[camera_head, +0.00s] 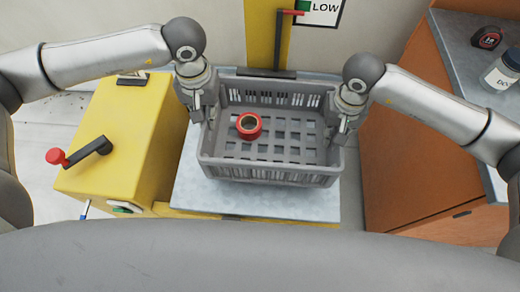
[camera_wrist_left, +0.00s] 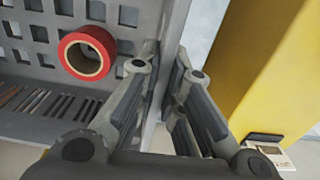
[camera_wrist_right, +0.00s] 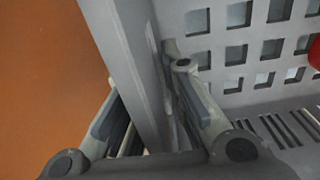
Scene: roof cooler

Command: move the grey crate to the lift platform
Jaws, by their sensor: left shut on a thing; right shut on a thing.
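The grey crate (camera_head: 268,171) is on or just above the pale metal top of the lift platform (camera_head: 250,201); I cannot tell whether it touches. It looks level, and a red tape roll (camera_head: 249,126) lies inside it. My left gripper (camera_head: 205,115) is shut on the crate's left wall, which also shows between its fingers in the left wrist view (camera_wrist_left: 172,45). My right gripper (camera_head: 340,128) is shut on the right wall, seen between the fingers in the right wrist view (camera_wrist_right: 128,60). The fingertips inside the crate are partly hidden.
A yellow housing (camera_head: 125,150) with a red-knobbed crank stands left of the platform. A yellow post (camera_head: 264,40) with a red-tipped lever and a LOW sign (camera_head: 325,8) are behind. An orange cabinet (camera_head: 405,150) stands close on the right, beside a grey counter with a jar (camera_head: 502,72) and a tape measure (camera_head: 487,38).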

